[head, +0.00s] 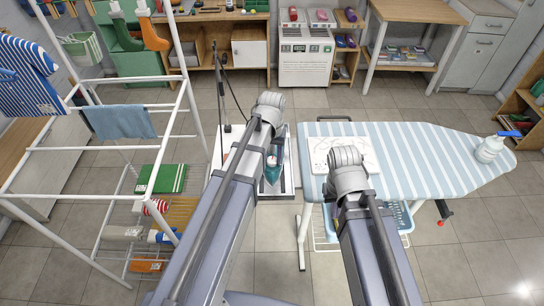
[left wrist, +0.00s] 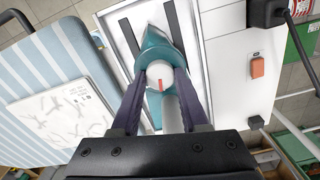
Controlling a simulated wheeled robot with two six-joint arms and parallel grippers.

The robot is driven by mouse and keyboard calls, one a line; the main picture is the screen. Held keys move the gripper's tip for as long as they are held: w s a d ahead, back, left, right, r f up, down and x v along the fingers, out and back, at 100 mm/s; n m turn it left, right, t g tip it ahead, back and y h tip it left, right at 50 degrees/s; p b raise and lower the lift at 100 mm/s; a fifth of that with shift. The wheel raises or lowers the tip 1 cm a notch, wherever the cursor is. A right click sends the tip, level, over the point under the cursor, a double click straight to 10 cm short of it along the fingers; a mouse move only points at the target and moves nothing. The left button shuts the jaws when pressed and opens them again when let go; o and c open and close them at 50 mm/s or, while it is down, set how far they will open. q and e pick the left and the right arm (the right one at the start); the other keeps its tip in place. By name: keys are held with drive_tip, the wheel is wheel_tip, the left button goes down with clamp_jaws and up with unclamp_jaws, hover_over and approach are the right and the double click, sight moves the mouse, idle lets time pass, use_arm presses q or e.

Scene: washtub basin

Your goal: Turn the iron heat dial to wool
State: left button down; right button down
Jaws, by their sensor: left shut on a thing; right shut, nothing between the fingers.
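The iron (head: 272,168) has a teal body and rests on a white tray-like stand (head: 289,184), beside the ironing board's left end. In the left wrist view the iron (left wrist: 160,42) carries a round white dial (left wrist: 166,70) with a red mark that stands nearly upright in the picture. My left gripper (left wrist: 162,88) has its two dark fingers on either side of the dial, shut on it. No dial lettering is readable. In the head view my left arm hides its gripper and part of the iron. My right arm shows over the board, but its fingers are hidden.
The striped ironing board (head: 430,150) bears a white printed sheet (head: 322,150) and a spray bottle (head: 489,149). A white drying rack (head: 110,147) stands at the left. An orange switch (left wrist: 257,68) sits beside the stand. Tiled floor lies open behind the board.

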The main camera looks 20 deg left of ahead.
sight(272, 160)
use_arm(q)
drive_tip(key=m, duration=0.4)
drive_tip(key=shift+m, duration=2.1)
drive_tip(key=shift+c, duration=2.1)
unclamp_jaws()
wheel_tip(272, 160, up, 8)
drive_tip(key=p, duration=0.8)
drive_tip(key=shift+f, duration=0.1)
